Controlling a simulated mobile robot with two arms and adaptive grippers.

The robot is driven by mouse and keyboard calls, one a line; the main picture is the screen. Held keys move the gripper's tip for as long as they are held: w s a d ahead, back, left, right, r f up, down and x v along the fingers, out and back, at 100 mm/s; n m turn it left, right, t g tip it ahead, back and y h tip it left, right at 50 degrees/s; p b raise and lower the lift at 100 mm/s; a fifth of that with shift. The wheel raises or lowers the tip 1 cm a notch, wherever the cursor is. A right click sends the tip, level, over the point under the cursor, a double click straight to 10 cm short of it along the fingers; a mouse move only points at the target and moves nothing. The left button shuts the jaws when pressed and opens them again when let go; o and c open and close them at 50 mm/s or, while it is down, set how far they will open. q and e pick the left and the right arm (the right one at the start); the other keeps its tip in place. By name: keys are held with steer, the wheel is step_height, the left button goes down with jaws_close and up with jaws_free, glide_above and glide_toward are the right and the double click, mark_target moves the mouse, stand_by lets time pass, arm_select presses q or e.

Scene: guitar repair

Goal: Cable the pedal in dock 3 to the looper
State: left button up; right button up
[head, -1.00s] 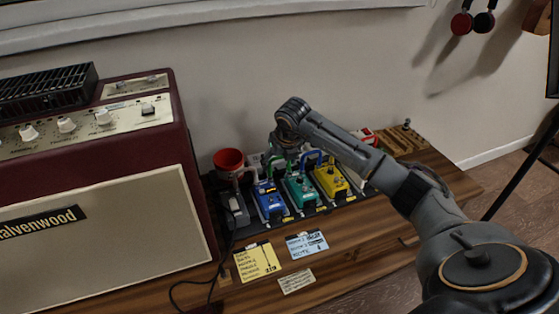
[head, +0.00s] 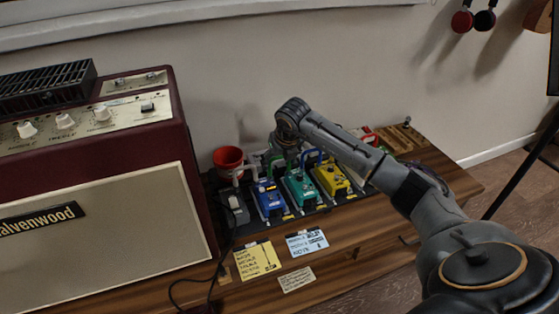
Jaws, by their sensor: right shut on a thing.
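A row of pedals stands on a dark pedalboard (head: 328,208): a grey one (head: 236,211), a blue one (head: 269,200), a teal one (head: 300,189) and a yellow one (head: 332,180). Dock numbers are too small to read, and I cannot tell which pedal is the looper. My right gripper (head: 288,154) is behind the blue and teal pedals, shut on what seems to be a green patch cable (head: 274,163); its fingertips are mostly hidden. A blue cable loop (head: 313,156) stands behind the teal and yellow pedals. My left gripper is not in view.
A maroon amplifier (head: 90,225) stands close on the left. A red cup (head: 228,158) is behind the grey pedal. A yellow note (head: 257,261) and a blue note (head: 307,242) are on the bench front. A wooden block (head: 402,137) sits at the bench's right end.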

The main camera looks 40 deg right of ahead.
steer(key=o, duration=1.3)
steer(key=shift+o, duration=0.2)
